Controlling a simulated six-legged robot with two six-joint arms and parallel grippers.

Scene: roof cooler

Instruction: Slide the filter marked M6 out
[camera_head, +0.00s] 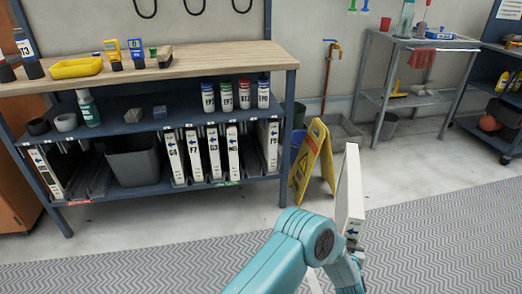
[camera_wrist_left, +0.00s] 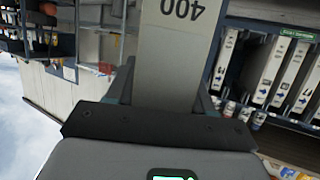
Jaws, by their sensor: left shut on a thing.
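A white filter panel (camera_head: 350,195) stands upright in front of the teal arm, away from the rack. It has a small blue arrow near its lower end; its grade mark is not readable. My left gripper (camera_head: 354,258) is shut on it, mostly hidden behind the arm. In the left wrist view, the gripper (camera_wrist_left: 162,92) has the filter (camera_wrist_left: 177,50) between its fingers, with an upside-down "400" on it. Several white filters (camera_head: 214,153) stand in the slots of the blue rack's lower level; one there seems marked M6 (camera_head: 232,150), though small. My right gripper is not in view.
The blue workbench (camera_head: 180,64) holds a yellow tray (camera_head: 76,68) and bottles on top. A grey bin (camera_head: 134,160) sits among the rack slots. A yellow floor sign (camera_head: 312,160) stands right of the bench. The patterned mat (camera_head: 150,262) in front is clear.

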